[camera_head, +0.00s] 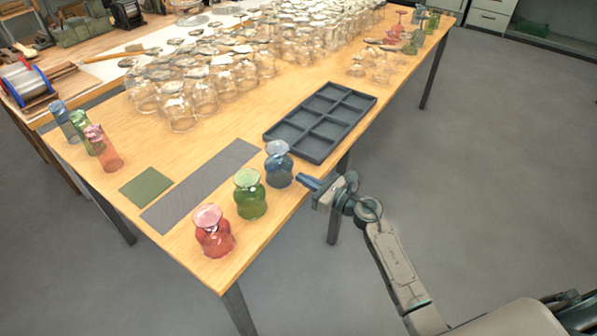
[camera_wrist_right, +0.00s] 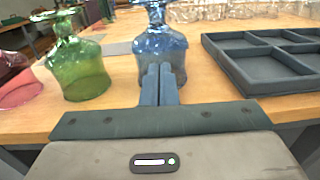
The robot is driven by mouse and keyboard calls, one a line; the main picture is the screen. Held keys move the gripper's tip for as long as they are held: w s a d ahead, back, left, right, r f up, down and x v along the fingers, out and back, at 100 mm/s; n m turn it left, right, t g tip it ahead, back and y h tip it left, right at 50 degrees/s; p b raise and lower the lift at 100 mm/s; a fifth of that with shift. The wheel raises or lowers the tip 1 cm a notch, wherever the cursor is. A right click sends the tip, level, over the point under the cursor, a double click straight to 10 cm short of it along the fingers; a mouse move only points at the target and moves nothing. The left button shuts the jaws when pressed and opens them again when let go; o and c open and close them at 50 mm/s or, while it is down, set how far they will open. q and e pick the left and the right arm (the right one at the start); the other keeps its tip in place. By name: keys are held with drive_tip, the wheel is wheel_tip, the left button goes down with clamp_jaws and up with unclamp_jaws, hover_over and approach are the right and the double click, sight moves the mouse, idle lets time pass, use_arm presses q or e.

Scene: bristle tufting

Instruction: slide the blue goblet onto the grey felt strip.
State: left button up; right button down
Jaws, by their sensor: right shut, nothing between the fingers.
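The blue goblet (camera_head: 279,164) stands upright on the wooden table, near its front edge, just right of the grey felt strip (camera_head: 202,185). It also shows in the right wrist view (camera_wrist_right: 160,55), straight ahead of the fingers. My right gripper (camera_head: 302,179) is shut and empty, with its fingertips close to the near side of the blue goblet. In the right wrist view the shut fingers (camera_wrist_right: 159,84) overlap the goblet's lower part; I cannot tell whether they touch it. My left gripper is not in view.
A green goblet (camera_head: 250,195) and a red goblet (camera_head: 213,232) stand left of the blue one along the front edge. A dark compartment tray (camera_head: 267,137) lies to its right. A green square (camera_head: 146,187) lies beyond the strip. Many clear glasses (camera_head: 205,97) crowd the table's back.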

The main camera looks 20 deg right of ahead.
sight(276, 165)
drive_tip(key=shift+x, duration=1.15)
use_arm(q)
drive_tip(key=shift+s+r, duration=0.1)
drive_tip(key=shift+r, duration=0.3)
use_arm(e)
drive_tip(key=shift+w, duration=0.1)
